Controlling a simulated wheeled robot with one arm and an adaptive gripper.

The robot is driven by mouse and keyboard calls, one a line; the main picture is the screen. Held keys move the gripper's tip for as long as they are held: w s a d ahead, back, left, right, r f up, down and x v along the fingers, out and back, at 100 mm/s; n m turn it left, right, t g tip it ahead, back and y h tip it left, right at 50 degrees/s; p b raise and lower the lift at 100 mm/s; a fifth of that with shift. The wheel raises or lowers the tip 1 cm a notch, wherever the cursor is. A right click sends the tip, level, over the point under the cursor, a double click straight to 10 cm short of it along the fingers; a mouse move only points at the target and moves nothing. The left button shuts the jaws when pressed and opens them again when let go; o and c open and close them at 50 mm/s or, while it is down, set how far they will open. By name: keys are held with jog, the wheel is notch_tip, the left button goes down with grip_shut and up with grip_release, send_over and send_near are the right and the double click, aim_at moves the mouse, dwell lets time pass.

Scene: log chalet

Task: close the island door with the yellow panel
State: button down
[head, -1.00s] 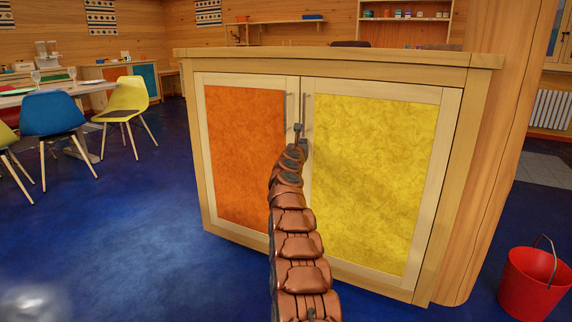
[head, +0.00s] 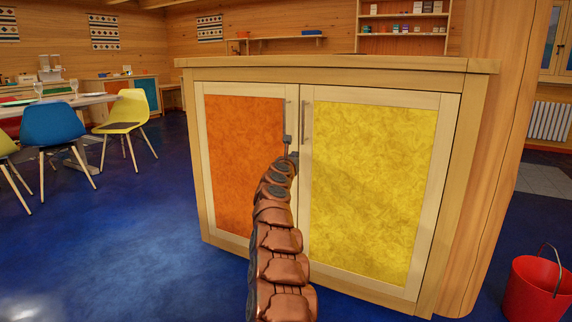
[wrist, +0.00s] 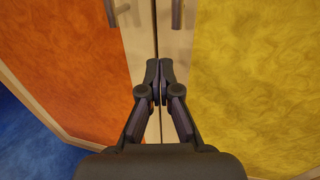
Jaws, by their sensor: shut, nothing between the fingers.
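The island door with the yellow panel (head: 375,185) is the right one of two doors. It looks flush with the island front, its left edge meeting the orange-panelled door (head: 242,165) at a thin seam. Its vertical bar handle (head: 304,121) is near that edge. My gripper (head: 290,148) is in front of the orange door's inner edge, just left of the seam and below the handles. In the wrist view my gripper (wrist: 159,68) is shut and empty, its fingertips close to the seam. I cannot tell whether it touches a door.
The island's wooden top (head: 340,65) overhangs the doors. A red bucket (head: 536,287) stands on the floor at the right, near a wooden post (head: 497,150). Blue floor is free at the left, before the table with blue (head: 52,120) and yellow (head: 128,112) chairs.

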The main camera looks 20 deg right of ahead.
jog(key=a+v, duration=0.1)
jog(key=v, duration=0.4)
jog(key=shift+a, duration=0.3)
dwell(0.4)
jog(key=shift+f, duration=0.1)
